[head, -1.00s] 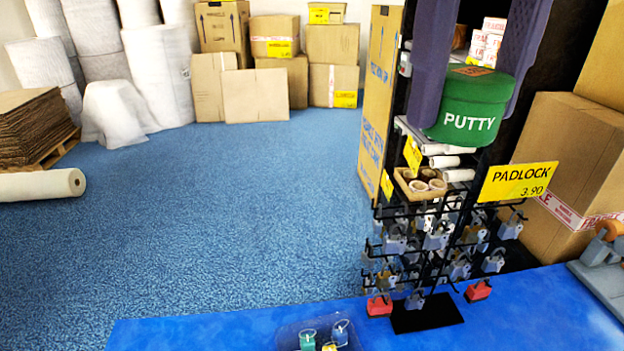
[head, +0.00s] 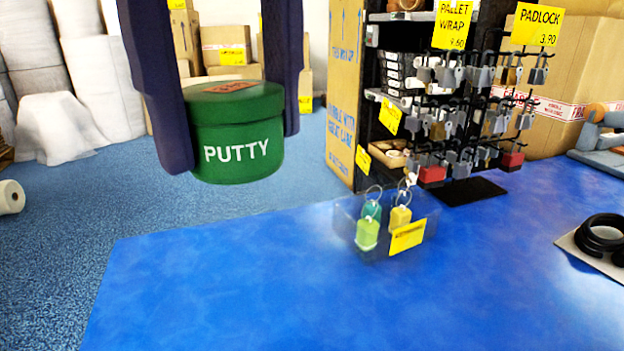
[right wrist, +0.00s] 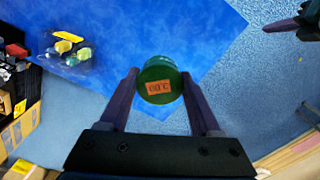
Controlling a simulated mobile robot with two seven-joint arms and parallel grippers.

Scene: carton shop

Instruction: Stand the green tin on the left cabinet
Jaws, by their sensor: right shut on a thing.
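The green tin (head: 236,133), lettered PUTTY, is upright between the two dark fingers of my right gripper (head: 238,120) in the head view. The gripper is shut on its sides and holds it in the air. In the right wrist view the tin's round lid (right wrist: 160,82) with an orange label shows between the fingertips. Dark finger-like parts, seemingly my left gripper (right wrist: 297,22), show at the top right of the right wrist view, cut off by the edge. No left cabinet can be made out for certain.
A blue counter (head: 300,290) is mostly bare in front. A clear tray (head: 385,245) of key tags stands near its back edge, before a padlock rack (head: 470,110). Black coils (head: 603,235) lie at the right. Cartons and white rolls (head: 130,70) stand behind on the floor.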

